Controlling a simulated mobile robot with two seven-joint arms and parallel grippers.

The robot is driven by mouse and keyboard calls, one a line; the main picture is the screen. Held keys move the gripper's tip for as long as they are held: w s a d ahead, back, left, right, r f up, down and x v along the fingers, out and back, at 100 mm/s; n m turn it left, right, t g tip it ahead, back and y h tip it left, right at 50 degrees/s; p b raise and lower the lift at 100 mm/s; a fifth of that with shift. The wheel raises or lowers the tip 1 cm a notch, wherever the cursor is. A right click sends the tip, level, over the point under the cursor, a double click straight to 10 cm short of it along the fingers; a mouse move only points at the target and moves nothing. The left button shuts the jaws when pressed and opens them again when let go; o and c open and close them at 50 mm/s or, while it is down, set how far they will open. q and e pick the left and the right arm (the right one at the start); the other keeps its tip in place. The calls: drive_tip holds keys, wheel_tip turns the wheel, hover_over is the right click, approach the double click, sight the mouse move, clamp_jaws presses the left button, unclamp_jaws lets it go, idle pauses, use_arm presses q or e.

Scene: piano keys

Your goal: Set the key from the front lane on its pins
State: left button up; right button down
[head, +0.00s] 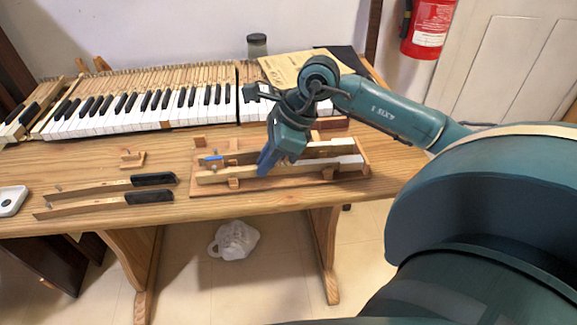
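A wooden rack (210,190) on the table holds long wooden keys in lanes. The front lane key (222,175) lies lengthwise in it, with its pale white end (348,163) to the right. My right gripper (267,162) reaches down over the middle of this key, fingers at or very near it. The arm hides part of the key, and I cannot tell whether the fingers are closed. The piano keyboard (150,108) stands behind, with a dark narrow gap (238,95) in its row. Individual pins are too small to make out. My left gripper is out of view.
Two loose black-ended keys (110,187) lie at the left front. A small wooden block (131,158) stands behind them, and a white dish (10,199) is at the left edge. A jar (257,45) and paper (285,68) are behind the keyboard.

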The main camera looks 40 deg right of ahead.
drive_tip(key=shift+r, duration=0.15)
wheel_tip(320, 180, up, 8)
drive_tip(key=p, duration=0.5)
idle(1.0)
